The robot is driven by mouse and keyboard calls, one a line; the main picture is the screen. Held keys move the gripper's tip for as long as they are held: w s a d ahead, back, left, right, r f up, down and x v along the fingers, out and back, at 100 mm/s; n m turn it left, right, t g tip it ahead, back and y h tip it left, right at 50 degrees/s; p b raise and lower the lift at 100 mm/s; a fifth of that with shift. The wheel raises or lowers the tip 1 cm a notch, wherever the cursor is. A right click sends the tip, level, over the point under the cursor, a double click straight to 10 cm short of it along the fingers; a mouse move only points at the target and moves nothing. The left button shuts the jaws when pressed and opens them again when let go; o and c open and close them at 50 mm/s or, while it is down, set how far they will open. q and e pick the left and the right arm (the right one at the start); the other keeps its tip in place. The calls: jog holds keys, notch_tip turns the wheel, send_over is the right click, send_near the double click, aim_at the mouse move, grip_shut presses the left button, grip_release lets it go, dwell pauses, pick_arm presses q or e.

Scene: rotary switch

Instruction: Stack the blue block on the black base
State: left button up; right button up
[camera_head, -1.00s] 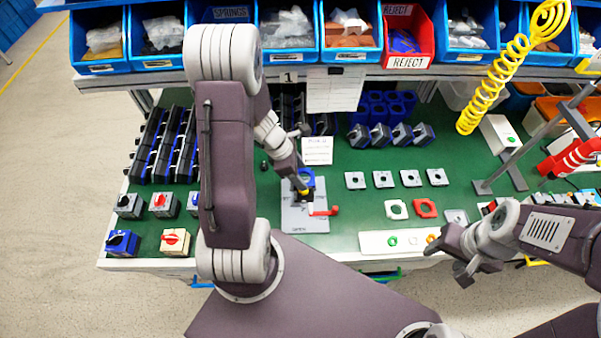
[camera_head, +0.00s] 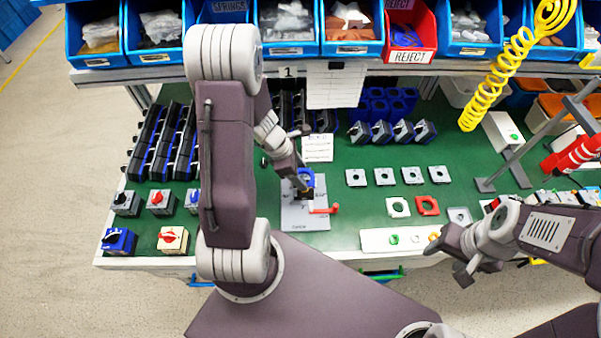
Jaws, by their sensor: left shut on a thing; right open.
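The blue block (camera_head: 306,175) is small and sits at the tip of my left gripper (camera_head: 301,184), above the grey fixture plate (camera_head: 305,217) in the middle of the green bench. My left gripper is shut on the blue block; its fingers partly cover it. A dark patch just below the block may be the black base, but it is too small and covered to tell whether they touch. A red lever (camera_head: 324,210) lies on the plate's right side. My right gripper (camera_head: 463,274) is open and empty off the bench's front edge.
Grey square plates (camera_head: 384,176) lie in a row to the right. Assembled rotary switches (camera_head: 124,203) stand at the left. Blue bins (camera_head: 288,27) line the shelf above. A yellow coiled hose (camera_head: 495,85) hangs at right.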

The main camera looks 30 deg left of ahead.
pick_arm(q)
jog(key=shift+f+b, duration=0.85)
jog(key=shift+f, duration=0.15)
jog(key=o, duration=1.6)
jog(key=shift+r, duration=0.15)
jog(key=shift+c, duration=0.2)
jog(key=p+v, duration=0.3)
jog(key=v, duration=0.6)
jog(key=shift+p, duration=0.3)
